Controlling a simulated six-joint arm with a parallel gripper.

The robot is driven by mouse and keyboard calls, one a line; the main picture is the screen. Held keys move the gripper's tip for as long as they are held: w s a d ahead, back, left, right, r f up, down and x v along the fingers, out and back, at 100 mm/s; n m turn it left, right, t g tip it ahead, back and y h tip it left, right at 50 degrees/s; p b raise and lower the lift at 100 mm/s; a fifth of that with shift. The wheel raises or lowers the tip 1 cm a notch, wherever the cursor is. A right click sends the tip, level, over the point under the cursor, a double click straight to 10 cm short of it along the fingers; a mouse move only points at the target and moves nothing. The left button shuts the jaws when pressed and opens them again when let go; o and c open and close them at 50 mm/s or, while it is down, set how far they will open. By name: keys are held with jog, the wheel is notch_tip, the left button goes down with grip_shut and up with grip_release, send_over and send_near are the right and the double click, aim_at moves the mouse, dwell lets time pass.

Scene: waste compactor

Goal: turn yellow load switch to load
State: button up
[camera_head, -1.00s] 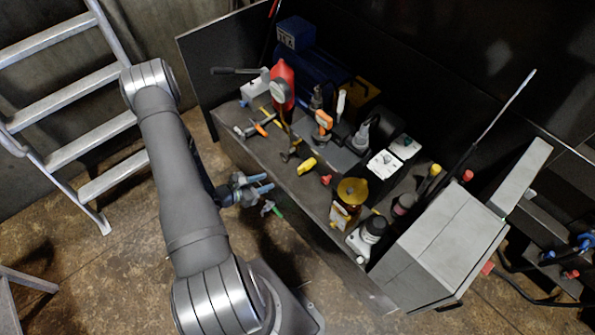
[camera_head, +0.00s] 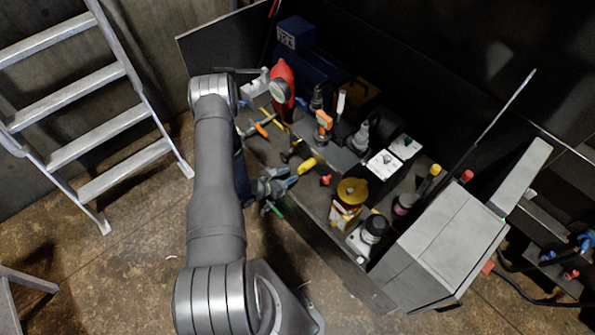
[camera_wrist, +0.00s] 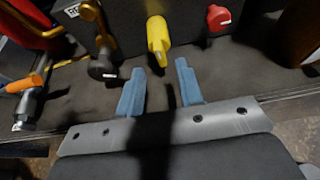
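The yellow load switch (camera_head: 307,166) is a small yellow handle near the front edge of the dark bench. It also shows in the wrist view (camera_wrist: 158,38) at the top middle, just beyond my fingertips and roughly between their lines. My gripper (camera_head: 292,177) is at the bench's front edge, close to the yellow switch. In the wrist view its two blue fingers (camera_wrist: 160,72) are apart, with nothing between them. Any label by the switch is too small to read in the head view and is not clear in the wrist view.
An orange-handled tool (camera_wrist: 28,84) lies further left. A yellow round-topped device (camera_head: 352,190) stands to the right on the bench.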

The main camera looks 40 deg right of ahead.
aim_at(306, 166)
jog(key=shift+x, duration=2.75)
grip_shut()
